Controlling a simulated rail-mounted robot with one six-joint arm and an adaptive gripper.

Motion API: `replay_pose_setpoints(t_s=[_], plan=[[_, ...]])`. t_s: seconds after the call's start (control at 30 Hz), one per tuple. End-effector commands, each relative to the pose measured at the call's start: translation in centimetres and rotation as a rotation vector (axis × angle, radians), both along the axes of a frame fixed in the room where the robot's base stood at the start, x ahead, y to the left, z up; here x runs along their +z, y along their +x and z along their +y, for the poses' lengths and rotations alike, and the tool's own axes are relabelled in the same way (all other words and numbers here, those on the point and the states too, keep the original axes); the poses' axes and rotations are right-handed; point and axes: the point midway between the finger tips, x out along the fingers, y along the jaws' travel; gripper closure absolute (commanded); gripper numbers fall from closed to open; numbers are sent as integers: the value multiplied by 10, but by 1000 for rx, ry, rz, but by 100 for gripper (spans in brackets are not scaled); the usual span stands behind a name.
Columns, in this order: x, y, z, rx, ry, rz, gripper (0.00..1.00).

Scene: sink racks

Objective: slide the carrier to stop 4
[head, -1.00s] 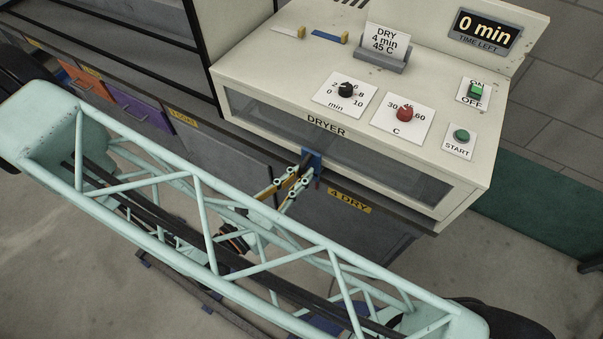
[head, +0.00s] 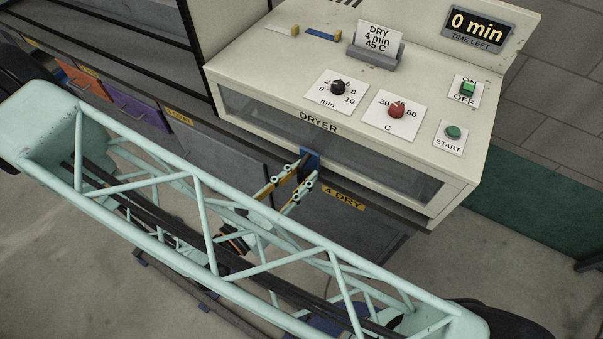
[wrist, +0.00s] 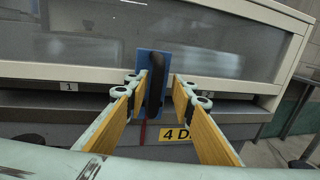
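The carrier appears as a blue plate (head: 310,159) low at the dryer's front edge, and it also shows in the wrist view (wrist: 143,64) with an upright black grip (wrist: 154,82) on it. My gripper (head: 308,166) reaches it from the front. In the wrist view my gripper (wrist: 161,86) is open, with its fingers on either side of the black grip. The left fingertip is close to the grip; a gap shows on the right. The yellow "4 DRY" label (head: 343,199) is just right of and below the carrier.
The cream dryer (head: 270,87) with its window stands behind the carrier. Its knobs, switch and start button are on top, and its display (head: 478,26) reads 0 min. Grey fronts lie below, with an orange panel (head: 82,79) and a purple panel (head: 138,105) to the left.

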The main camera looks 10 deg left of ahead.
Motion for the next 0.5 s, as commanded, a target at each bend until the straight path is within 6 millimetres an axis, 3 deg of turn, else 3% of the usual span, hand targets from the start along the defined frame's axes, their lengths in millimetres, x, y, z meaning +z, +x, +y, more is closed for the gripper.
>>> replay_pose_setpoints(t_s=[0.5], plan=[[0,-7,7,4,2,-1,77]])
